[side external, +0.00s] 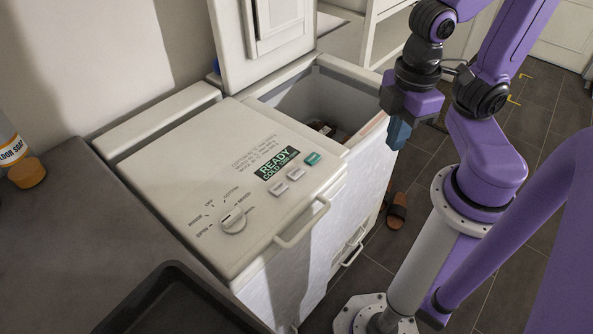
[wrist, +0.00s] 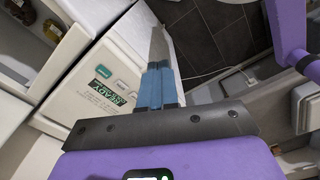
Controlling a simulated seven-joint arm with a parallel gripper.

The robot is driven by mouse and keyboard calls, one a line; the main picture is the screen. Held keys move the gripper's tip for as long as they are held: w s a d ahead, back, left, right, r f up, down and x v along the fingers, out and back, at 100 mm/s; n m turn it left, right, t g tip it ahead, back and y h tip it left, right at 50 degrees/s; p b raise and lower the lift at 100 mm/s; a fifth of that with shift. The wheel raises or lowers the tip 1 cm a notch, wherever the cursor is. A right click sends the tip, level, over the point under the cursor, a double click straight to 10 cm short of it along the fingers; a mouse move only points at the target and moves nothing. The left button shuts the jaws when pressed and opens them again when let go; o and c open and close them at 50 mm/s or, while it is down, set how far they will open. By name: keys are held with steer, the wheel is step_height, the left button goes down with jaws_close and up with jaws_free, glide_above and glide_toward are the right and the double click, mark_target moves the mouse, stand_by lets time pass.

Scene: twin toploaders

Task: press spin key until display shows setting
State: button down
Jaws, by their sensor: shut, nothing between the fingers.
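The wrist view also shows the display (wrist: 113,105) and the teal key (wrist: 103,72). My gripper (side external: 398,134) is shut and empty, above and right of the panel, apart from the keys. Its blue fingers also show in the wrist view (wrist: 158,84).
A round dial (side external: 233,219) and a handle (side external: 302,224) are on the closed machine's top and front. The second toploader's lid (side external: 262,40) stands open over its tub. A grey counter (side external: 70,230) with a dark tray and a soap bottle (side external: 12,145) lies left.

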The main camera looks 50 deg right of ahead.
stand_by(0.3)
steer(key=m+h, duration=0.2)
steer(key=h, duration=0.8)
glide_above(294, 175)
steer(key=shift+t, duration=0.4)
steer(key=shift+f, duration=2.45)
steer(key=shift+f, duration=0.1)
steer(key=shift+f, duration=4.3)
steer(key=shift+f, duration=0.15)
steer(key=shift+f, duration=0.3)
